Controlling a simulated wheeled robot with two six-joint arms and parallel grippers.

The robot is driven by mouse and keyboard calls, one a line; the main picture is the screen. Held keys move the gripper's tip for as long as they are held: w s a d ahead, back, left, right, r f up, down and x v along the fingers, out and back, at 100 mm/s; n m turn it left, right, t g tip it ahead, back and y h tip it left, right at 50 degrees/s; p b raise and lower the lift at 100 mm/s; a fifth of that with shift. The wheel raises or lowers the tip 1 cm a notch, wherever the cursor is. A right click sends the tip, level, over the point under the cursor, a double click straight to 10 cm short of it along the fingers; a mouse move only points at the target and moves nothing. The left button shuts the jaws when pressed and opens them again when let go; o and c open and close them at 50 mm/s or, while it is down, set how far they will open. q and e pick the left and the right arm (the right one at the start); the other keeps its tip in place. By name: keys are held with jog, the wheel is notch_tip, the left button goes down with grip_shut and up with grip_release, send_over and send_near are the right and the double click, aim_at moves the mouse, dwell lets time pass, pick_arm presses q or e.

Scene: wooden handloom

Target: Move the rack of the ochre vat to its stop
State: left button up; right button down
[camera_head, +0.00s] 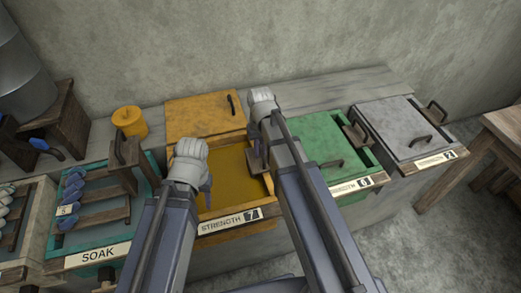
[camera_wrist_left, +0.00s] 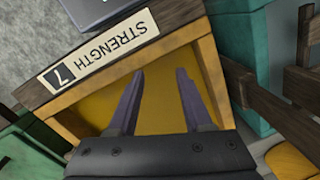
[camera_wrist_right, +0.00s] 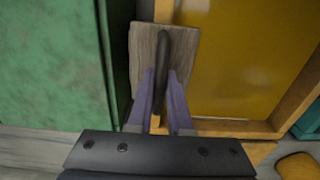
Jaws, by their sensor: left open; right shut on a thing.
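The ochre vat (camera_head: 205,227) stands open in the middle of the row, with ochre liquid (camera_head: 228,172) inside and a "STRENGTH 7" label on its front; the label also shows in the left wrist view (camera_wrist_left: 98,53). A wooden rack end (camera_head: 254,161) with a dark upright handle sits at the vat's right edge. In the right wrist view the rack end (camera_wrist_right: 147,50) shows with its handle (camera_wrist_right: 162,50) between the fingers. My right gripper (camera_wrist_right: 163,85) is shut on that handle. My left gripper (camera_wrist_left: 160,73) is open and empty above the vat's left part. My arms hide parts of the vat.
The ochre lid (camera_head: 190,118) lies behind the vat. A green-lidded vat (camera_head: 318,142) and a grey-lidded vat (camera_head: 390,122) stand to the right. The teal "SOAK" vat (camera_head: 75,245) with a wooden rack is left. A small ochre pot (camera_head: 129,122) stands behind.

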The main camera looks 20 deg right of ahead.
dwell(0.3)
notch_tip(320, 180, up, 18)
jog(key=p, duration=1.8)
jog(key=shift+r, duration=0.15)
grip_release()
notch_tip(320, 180, up, 7)
jog(key=p, duration=0.7)
